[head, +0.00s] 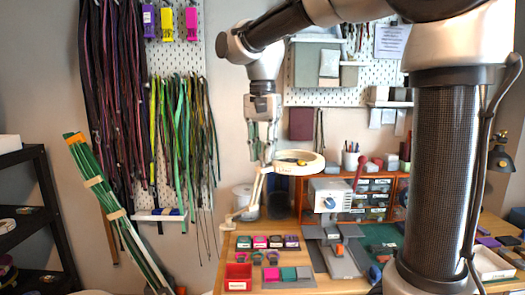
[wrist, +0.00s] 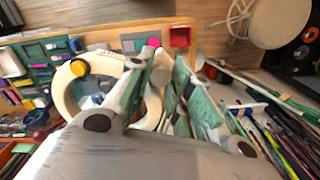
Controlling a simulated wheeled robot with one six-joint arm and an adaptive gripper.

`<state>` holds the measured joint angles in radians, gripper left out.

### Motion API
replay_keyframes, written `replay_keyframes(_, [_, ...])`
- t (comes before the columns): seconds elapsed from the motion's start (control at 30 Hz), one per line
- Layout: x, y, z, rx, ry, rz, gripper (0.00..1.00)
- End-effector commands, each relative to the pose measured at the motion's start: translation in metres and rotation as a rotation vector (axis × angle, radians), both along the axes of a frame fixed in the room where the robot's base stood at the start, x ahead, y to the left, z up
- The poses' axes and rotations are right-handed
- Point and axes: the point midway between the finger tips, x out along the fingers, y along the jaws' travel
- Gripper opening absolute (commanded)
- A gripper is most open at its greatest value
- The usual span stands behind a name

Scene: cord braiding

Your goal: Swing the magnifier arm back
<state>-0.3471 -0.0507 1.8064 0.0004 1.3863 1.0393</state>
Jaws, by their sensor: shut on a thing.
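The magnifier has a white ring-shaped head (head: 308,169) at the left side of the workbench. Its thin pale jointed arm (head: 257,188) runs down from the head to the bench's left edge. My gripper (head: 265,158) points down at the left end of the head, where head and arm meet. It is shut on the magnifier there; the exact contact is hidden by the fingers.
A grey device (head: 333,197) and a drawer cabinet (head: 375,200) stand right of the magnifier. Hanging cords (head: 190,140) and a leaning green cord bundle (head: 110,205) are at left.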

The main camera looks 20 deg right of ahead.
Motion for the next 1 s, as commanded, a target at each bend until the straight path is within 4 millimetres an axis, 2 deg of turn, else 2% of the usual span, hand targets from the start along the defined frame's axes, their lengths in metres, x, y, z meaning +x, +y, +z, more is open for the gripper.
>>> replay_keyframes(0.17, [0.001, -0.012, 0.0, -0.001, -0.001, 0.023, 0.0])
replay_keyframes(0.27, [0.002, -0.028, 0.0, -0.001, -0.001, 0.057, 0.0])
replay_keyframes(0.37, [0.005, -0.052, 0.0, -0.001, -0.001, 0.111, 0.0])
replay_keyframes(0.57, [0.02, -0.116, 0.0, -0.001, 0.001, 0.261, 0.0])
replay_keyframes(0.8, [0.053, -0.19, -0.001, 0.0, 0.001, 0.46, 0.0])
replay_keyframes(1.0, [0.084, -0.236, -0.001, 0.0, 0.0, 0.598, 0.0])
